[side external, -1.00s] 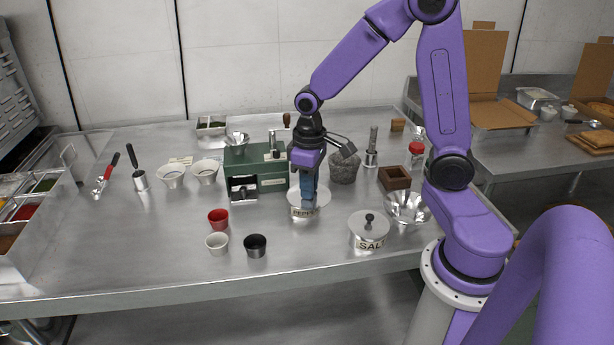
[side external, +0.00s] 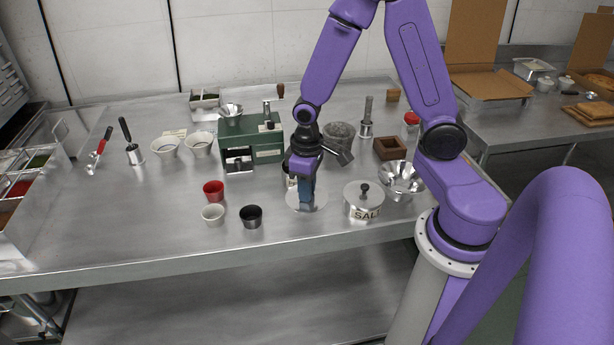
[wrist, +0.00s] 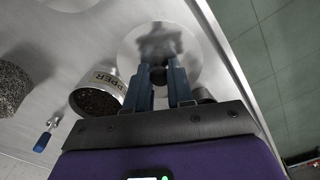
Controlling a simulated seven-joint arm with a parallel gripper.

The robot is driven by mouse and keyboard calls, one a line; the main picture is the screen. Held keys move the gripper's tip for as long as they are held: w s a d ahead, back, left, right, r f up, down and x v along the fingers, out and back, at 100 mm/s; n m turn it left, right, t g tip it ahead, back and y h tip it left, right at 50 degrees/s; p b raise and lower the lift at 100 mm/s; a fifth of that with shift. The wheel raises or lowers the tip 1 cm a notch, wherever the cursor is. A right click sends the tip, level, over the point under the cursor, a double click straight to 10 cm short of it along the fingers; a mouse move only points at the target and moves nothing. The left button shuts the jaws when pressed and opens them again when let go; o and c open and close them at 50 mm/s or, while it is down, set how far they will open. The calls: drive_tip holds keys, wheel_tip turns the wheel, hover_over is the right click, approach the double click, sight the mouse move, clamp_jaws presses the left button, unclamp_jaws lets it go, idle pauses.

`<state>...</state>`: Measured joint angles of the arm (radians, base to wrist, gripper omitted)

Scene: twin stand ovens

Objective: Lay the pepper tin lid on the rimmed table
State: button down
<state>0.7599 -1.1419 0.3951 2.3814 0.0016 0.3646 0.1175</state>
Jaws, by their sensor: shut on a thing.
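My gripper (side external: 305,205) is shut on the pepper tin lid (side external: 296,206), a pale round metal disc. The pepper tin (wrist: 100,92) is uncovered, with dark peppercorns inside, beside the lid in the wrist view. In the side view the tin (side external: 290,180) is mostly hidden behind my gripper.
The lidded salt tin (side external: 365,212) stands close on the right. A red cup (side external: 213,191), white cup (side external: 213,214) and black cup (side external: 251,217) are on the left. A green machine (side external: 262,145) and stone mortar (side external: 338,135) stand behind. Bare table lies in front.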

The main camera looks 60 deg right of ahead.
sight(307, 217)
drive_tip(key=shift+f, duration=2.7)
drive_tip(key=shift+f, duration=0.3)
drive_tip(key=c, duration=0.9)
unclamp_jaws()
drive_tip(key=shift+r, duration=3.55)
